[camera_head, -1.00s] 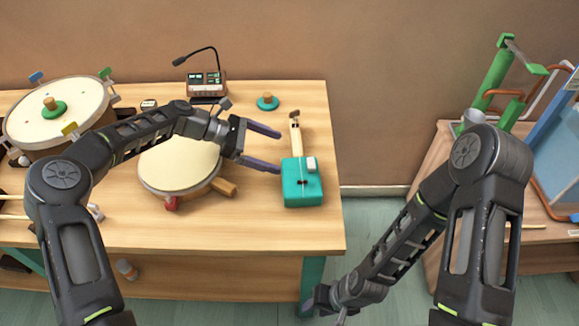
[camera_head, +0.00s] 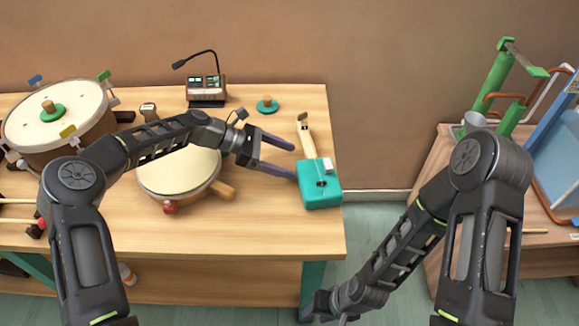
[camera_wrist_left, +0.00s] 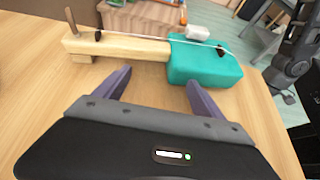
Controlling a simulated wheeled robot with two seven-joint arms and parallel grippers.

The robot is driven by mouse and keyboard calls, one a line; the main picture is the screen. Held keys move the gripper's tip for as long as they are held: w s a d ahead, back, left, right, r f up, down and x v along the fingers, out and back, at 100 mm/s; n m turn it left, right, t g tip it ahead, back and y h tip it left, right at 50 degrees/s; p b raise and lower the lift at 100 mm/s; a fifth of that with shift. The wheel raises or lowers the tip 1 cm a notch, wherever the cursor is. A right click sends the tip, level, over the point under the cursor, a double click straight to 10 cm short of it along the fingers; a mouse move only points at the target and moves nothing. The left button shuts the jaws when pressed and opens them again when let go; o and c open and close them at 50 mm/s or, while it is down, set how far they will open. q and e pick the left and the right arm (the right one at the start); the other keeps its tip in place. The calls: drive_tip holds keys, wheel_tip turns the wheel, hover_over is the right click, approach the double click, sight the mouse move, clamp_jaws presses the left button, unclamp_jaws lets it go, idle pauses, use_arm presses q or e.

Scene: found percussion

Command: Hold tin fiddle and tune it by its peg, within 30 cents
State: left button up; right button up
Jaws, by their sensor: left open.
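The tin fiddle is a teal tin body (camera_head: 321,192) with a pale wooden neck (camera_head: 306,137) and a peg at the neck's far end. It lies tilted near the table's right edge. The left wrist view shows the teal body (camera_wrist_left: 203,65), the neck (camera_wrist_left: 120,46), a string along it, a small white block (camera_wrist_left: 198,32) and the peg (camera_wrist_left: 71,20). My left gripper (camera_head: 293,160) is open, its fingers pointing at the neck from the left, apart from it by a small gap. My right arm hangs low right of the table; its fingers are not clear at the bottom edge.
A device with a microphone on a gooseneck (camera_head: 206,88) stands at the back of the table (camera_head: 250,230). A teal disc with a knob (camera_head: 267,105) lies near it. A round drum (camera_head: 180,172) sits under my left arm, and a larger drum (camera_head: 60,115) is at far left.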

use_arm(q)
clamp_jaws()
idle(0.7)
drive_tip(key=shift+c, duration=0.4)
unclamp_jaws()
idle(0.4)
